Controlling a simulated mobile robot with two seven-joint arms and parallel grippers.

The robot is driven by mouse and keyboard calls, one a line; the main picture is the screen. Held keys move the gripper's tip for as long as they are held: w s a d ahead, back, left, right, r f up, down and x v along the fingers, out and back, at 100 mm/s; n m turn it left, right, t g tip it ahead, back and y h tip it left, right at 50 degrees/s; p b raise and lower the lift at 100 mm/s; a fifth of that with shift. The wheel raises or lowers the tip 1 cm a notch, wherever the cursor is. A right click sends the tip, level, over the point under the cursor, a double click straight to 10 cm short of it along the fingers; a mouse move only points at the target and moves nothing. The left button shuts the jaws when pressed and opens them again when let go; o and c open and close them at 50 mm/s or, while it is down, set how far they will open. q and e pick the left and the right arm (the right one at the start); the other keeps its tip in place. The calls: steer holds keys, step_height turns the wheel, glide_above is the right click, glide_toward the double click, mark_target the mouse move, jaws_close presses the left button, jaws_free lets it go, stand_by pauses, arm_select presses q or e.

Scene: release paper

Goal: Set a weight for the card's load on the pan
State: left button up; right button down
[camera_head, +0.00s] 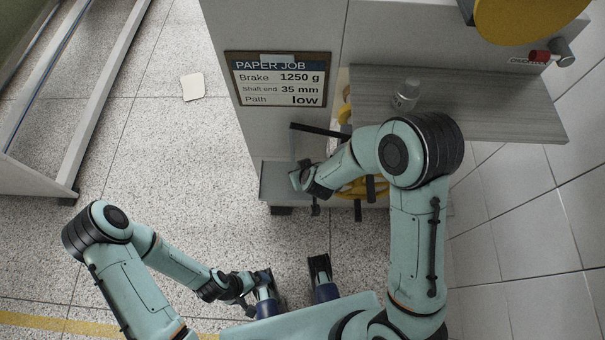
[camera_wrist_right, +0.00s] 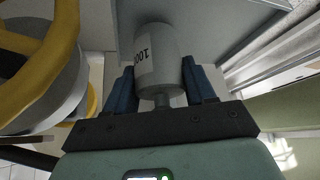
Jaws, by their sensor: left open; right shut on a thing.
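The card (camera_head: 280,79) on the white cabinet's front reads PAPER JOB, Brake 1250 g, shaft end 35 mm, path low. My right gripper (camera_wrist_right: 162,88) is shut on a grey cylindrical weight (camera_wrist_right: 157,52). Its white label shows "100", with the rest turned out of sight. In the head view my right arm reaches to the low part of the cabinet, and the held weight cannot be made out there. Another metal weight (camera_head: 405,95) stands on the grey shelf. My left gripper (camera_head: 262,284) is open, low over the floor. I cannot make out the pan clearly.
Yellow wheel parts (camera_head: 360,188) lie partly behind my right arm; a yellow rim (camera_wrist_right: 48,62) is close left of the held weight. A black lever (camera_head: 320,130) juts from the cabinet. A pale paper square (camera_head: 192,87) lies on open floor at left.

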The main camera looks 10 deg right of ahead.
steer(key=shift+w+f, duration=0.1)
steer(key=shift+f, duration=0.1)
steer(key=shift+f, duration=0.15)
steer(key=shift+c, duration=1.9)
jaws_free()
steer(key=shift+f, duration=0.1)
steer(key=shift+r, duration=0.3)
steer(key=p+v, duration=0.4)
steer(key=v, duration=0.7)
steer(key=shift+s+r, duration=0.3)
